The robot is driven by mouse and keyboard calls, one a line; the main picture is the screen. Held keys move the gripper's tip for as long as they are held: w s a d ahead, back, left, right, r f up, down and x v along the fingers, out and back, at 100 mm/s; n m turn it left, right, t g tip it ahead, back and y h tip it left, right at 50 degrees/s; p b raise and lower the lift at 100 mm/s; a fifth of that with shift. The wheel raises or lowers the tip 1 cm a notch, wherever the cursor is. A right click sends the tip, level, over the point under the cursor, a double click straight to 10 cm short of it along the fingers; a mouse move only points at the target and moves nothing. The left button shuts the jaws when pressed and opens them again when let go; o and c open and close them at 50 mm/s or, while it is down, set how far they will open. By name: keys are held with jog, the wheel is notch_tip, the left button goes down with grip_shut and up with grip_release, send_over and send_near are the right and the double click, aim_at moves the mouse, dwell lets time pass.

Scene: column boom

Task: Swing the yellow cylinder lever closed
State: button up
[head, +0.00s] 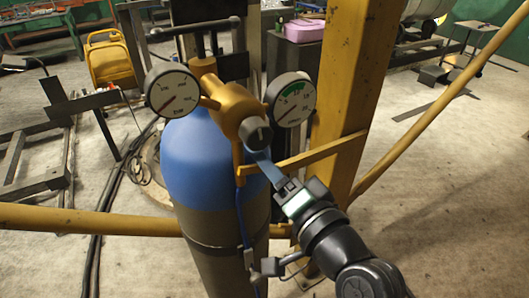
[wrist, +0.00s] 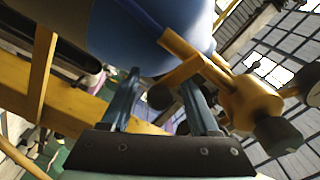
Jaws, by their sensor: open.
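A blue-topped cylinder (head: 200,160) stands upright with a yellow valve body (head: 232,100), two round gauges and a dark knob (head: 256,132). In the wrist view, the yellow valve body (wrist: 250,100) is at the right. A short yellow bar (wrist: 180,72), which looks like the lever, runs from its stem towards the space between my fingers. A dark round end (wrist: 160,97) shows there. My gripper (head: 262,165) is just below the dark knob, in front of the cylinder's right side. It is open in the wrist view (wrist: 165,80). I cannot tell whether a finger touches the bar.
A thick yellow column (head: 342,90) stands close behind on the right, with a slanted yellow brace (head: 440,100). A yellow rail (head: 90,222) crosses low on the left. A blue hose (head: 241,215) hangs down the cylinder. Open floor lies at the right.

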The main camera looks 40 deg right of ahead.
jog(key=shift+w, duration=0.3)
jog(key=shift+d, duration=0.1)
grip_shut()
jog(key=n+b, duration=0.1)
jog(key=n, duration=0.2)
jog(key=shift+r+b, duration=0.35)
jog(key=shift+r, duration=0.05)
